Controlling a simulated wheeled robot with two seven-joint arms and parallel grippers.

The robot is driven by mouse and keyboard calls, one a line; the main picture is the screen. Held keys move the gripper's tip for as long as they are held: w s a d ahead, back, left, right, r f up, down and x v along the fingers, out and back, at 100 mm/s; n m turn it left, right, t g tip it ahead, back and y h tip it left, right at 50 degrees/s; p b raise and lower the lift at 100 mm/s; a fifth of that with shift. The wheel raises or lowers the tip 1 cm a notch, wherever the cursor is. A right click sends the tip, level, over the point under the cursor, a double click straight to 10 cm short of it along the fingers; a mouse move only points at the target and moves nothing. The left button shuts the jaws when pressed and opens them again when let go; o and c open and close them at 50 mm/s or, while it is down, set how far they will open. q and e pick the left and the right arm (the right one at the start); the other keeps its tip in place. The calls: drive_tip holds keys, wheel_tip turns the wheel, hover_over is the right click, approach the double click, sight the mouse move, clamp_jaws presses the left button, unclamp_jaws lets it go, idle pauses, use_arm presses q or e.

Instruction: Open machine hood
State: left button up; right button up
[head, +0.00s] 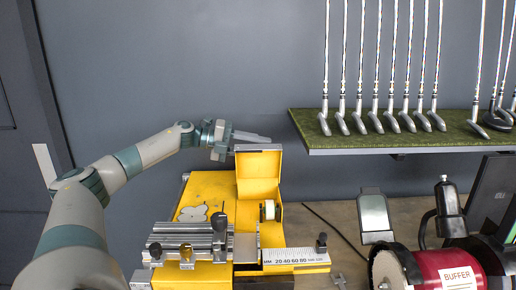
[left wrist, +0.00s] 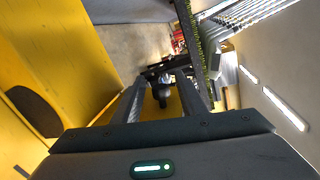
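The yellow machine (head: 210,190) stands on the bench in the middle of the head view. Its yellow hood (head: 258,172) stands raised, with a grey strip along its top edge and a small roll (head: 268,210) visible inside. My left gripper (head: 262,138) is just above and behind the hood's top edge, fingers pointing right. In the left wrist view my left gripper (left wrist: 160,100) has its fingers apart with nothing held between them. A yellow panel (left wrist: 95,60) fills the left of that view, beside the fingers. Whether the gripper touches the hood I cannot tell. My right gripper is not in view.
A green-topped shelf (head: 400,133) with several golf clubs (head: 375,115) is on the wall at right. A red buffer (head: 445,268) stands on the bench at lower right. A metal clamp (head: 190,238) and a ruler (head: 292,256) are at the machine's front. The wall above is clear.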

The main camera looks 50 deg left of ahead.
use_arm(q)
drive_tip(key=shift+s+a, duration=0.1)
use_arm(e)
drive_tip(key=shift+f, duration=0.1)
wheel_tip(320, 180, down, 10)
drive_tip(key=b, duration=1)
use_arm(q)
drive_tip(key=b+v, duration=0.1)
drive_tip(key=v, duration=1.6)
drive_tip(key=shift+b, duration=0.4)
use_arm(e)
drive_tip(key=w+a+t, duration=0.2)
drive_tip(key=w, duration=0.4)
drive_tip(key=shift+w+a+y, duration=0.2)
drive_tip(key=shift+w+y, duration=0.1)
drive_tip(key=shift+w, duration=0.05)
use_arm(q)
drive_tip(key=shift+s+a, duration=0.1)
drive_tip(key=shift+s, duration=0.05)
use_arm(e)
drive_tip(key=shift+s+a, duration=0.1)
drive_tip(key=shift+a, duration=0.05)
